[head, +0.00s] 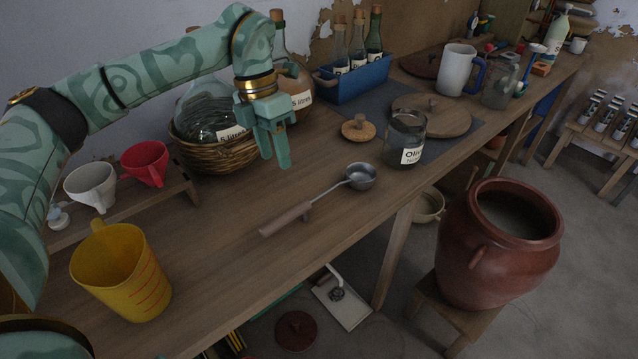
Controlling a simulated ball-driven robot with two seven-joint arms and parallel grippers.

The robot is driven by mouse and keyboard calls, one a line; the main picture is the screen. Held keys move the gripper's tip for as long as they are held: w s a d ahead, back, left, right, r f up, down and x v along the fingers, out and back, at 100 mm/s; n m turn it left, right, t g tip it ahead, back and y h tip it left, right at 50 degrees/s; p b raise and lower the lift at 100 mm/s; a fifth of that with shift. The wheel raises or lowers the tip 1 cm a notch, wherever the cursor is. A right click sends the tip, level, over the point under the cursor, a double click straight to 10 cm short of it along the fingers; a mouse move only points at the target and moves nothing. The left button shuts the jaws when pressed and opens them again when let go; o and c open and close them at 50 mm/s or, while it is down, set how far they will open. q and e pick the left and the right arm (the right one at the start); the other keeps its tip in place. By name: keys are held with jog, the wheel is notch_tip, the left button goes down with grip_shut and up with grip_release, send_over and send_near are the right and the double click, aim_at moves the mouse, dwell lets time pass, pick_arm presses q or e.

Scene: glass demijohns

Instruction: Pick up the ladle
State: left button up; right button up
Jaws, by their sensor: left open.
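The ladle (350,182) lies on the wooden workbench in the middle of the head view. It has a grey metal bowl at the upper right and a wooden handle (287,219) pointing to the lower left. My left gripper (274,160) is above the bench, up and left of the ladle, with its fingers pointing down. It is open, with nothing seen between the fingers, and apart from the ladle. My right gripper is not in view.
A yellow measuring jug (121,272) stands at the bench's left front. A wicker-based demijohn (207,120) is just behind my left gripper. A glass jar labelled Oli (404,140) and a cork lid (360,128) sit beyond the ladle. Bare bench surrounds the handle.

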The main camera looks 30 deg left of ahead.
aim_at(289, 212)
pick_arm(q)
jog(key=b+x, duration=0.3)
jog(key=x, duration=0.7)
jog(key=shift+d+f, duration=0.15)
jog(key=shift+f, duration=0.2)
jog(key=b+x, duration=0.2)
jog(key=x, duration=0.3)
jog(key=shift+f+b, duration=0.25)
jog(key=shift+b, duration=0.05)
jog(key=shift+r, duration=0.15)
jog(key=shift+c, duration=0.5)
grip_shut()
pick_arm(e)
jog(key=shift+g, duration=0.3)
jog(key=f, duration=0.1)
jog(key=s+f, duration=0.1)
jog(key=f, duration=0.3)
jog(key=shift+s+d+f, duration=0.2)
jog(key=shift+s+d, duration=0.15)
